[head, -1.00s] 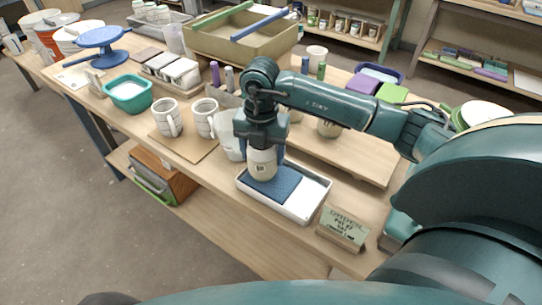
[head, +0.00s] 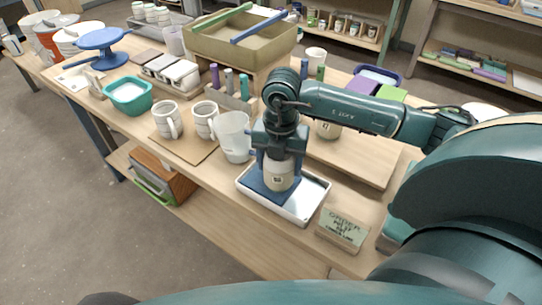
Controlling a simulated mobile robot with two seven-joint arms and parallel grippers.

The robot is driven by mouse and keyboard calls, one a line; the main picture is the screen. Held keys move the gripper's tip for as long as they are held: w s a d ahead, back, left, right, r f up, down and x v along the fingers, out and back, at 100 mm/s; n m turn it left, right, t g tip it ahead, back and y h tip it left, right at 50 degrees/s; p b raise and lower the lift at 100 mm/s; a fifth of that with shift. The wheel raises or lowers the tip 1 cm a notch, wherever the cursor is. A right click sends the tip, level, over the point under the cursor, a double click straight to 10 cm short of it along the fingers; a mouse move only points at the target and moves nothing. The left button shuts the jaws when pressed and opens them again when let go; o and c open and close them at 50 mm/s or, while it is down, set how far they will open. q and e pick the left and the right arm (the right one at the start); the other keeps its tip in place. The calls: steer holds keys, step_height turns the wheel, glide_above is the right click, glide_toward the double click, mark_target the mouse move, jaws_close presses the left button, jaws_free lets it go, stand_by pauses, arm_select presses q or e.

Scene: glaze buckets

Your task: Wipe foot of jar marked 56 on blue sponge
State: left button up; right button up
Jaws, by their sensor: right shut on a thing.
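A cream jar (head: 278,177) with a small dark mark stands upright in my right gripper; the mark is too small to read for certain. My right gripper (head: 278,163) points down and is shut around the jar's upper part. The jar's foot is at the blue sponge (head: 256,187), and I cannot tell how firmly it presses. The sponge lies in a white tray (head: 312,206) near the table's front edge, with bare tray floor to its right. My left gripper is not in view.
A clear pitcher (head: 233,137) stands close left of the gripper. Two mugs (head: 166,119) stand on a board further left. A sign (head: 342,229) stands right of the tray. Another jar (head: 328,128) stands on the board (head: 345,158) behind.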

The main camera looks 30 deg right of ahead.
steer(key=shift+s+d+r, duration=0.1)
steer(key=shift+s+d, duration=0.15)
steer(key=shift+s, duration=0.4)
steer(key=shift+w+a+b, duration=0.25)
steer(key=shift+w+a, duration=0.2)
steer(key=shift+w, duration=0.65)
steer(key=shift+w+a+b, duration=0.25)
steer(key=shift+w+a, duration=0.2)
steer(key=shift+w, duration=0.6)
steer(key=shift+w+a+b, duration=0.25)
steer(key=shift+w+a, duration=0.2)
steer(key=shift+w, duration=0.65)
step_height(320, 180, up, 7)
steer(key=p, duration=0.5)
